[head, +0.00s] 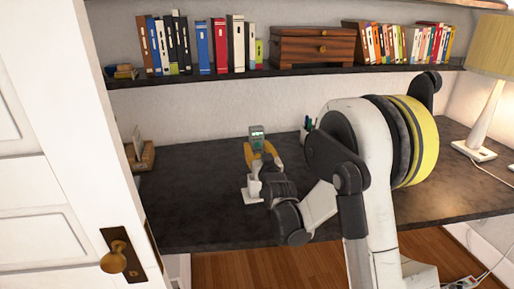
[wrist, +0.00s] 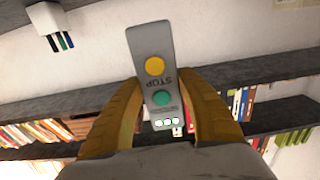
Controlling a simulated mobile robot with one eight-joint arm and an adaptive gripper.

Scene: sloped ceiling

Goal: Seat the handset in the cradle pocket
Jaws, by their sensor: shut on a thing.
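The handset (head: 257,133) is a slim grey device with a green-lit end, held upright above the desk. In the wrist view the handset (wrist: 153,68) shows a yellow button, a green button and the word STOP. My gripper (head: 260,153) is shut on it, with a yellow finger along each side; the fingers also show in the wrist view (wrist: 160,88).
The dark desk (head: 200,215) is mostly clear. A pen cup (head: 307,128) stands behind my arm, a wooden holder (head: 143,158) at the left, a lamp (head: 480,135) at the right. A shelf of books (head: 290,73) runs above. A white door (head: 70,140) fills the left.

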